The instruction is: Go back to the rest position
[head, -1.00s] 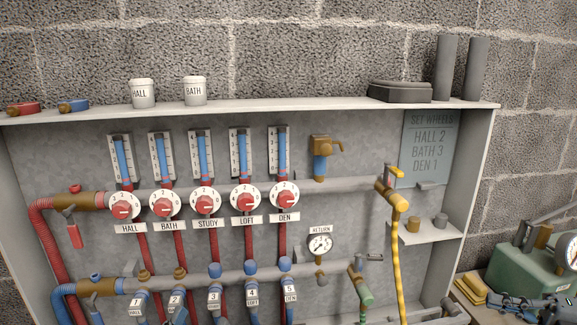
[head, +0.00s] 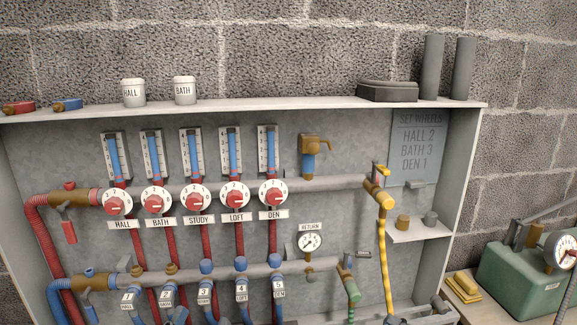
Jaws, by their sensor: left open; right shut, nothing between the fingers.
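Neither of my grippers shows in the head view. The manifold cabinet (head: 345,101) stands against the block wall. In it, a row of red-and-white wheels sits above the labels HALL (head: 118,203), BATH (head: 155,200), STUDY (head: 195,198), LOFT (head: 235,195) and DEN (head: 273,193). A blue-filled flow gauge stands above each wheel. A grey board (head: 418,147) reads SET WHEELS, HALL 2, BATH 3, DEN 1. The exact wheel settings are too small to read surely.
White HALL (head: 133,92) and BATH (head: 184,91) caps stand on the top shelf, beside a dark case (head: 387,91) and two grey tubes. A yellow hose (head: 385,255) hangs at the right. A green pump tank (head: 515,280) and yellow pads (head: 464,287) are at lower right.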

